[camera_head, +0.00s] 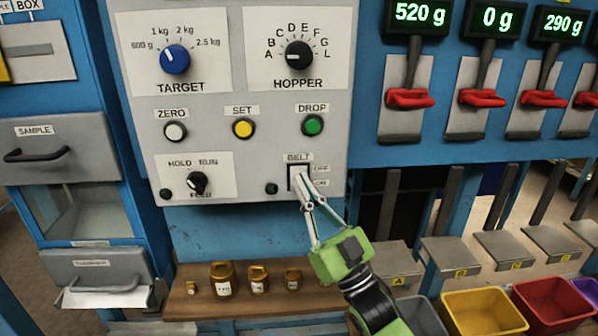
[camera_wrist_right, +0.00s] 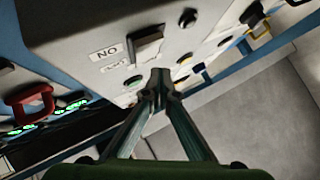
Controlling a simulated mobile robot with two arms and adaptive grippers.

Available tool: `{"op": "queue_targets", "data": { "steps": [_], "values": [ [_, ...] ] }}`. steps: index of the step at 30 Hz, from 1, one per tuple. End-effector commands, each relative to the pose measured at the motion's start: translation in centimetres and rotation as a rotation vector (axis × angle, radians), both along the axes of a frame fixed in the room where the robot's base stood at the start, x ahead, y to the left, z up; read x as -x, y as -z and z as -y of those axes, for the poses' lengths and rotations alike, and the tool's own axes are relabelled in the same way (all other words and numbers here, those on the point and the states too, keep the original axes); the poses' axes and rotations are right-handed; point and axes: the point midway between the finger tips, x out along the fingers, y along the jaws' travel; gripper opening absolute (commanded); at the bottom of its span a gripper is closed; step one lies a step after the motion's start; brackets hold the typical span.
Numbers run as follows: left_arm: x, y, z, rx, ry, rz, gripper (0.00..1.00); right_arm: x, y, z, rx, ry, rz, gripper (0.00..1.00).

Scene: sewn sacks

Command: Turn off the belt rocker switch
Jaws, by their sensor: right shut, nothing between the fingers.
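The belt rocker switch (camera_head: 299,178) is a pale rocker in a dark frame under the BELT label, low on the right of the grey control panel. My right gripper (camera_head: 306,203) is shut and empty, with its fingertips at the lower part of the switch. In the right wrist view the switch (camera_wrist_right: 147,46) stands out from the panel beside a label, just beyond the closed fingertips (camera_wrist_right: 160,78). I cannot tell whether the tips touch it. The fingers hide part of the switch's lower end in the head view. My left gripper is not in view.
The panel also holds the blue TARGET knob (camera_head: 175,59), the black HOPPER knob (camera_head: 299,56), the green DROP button (camera_head: 312,124) and the FEED knob (camera_head: 197,183).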

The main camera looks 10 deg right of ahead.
Motion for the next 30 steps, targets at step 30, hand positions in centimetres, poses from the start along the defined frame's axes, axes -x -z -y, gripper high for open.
{"op": "queue_targets", "data": {
  "steps": [30],
  "values": [
    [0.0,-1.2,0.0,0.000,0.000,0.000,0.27,4.8,0.9,-0.4,0.004,0.004,-0.014,0.00]
  ]
}}
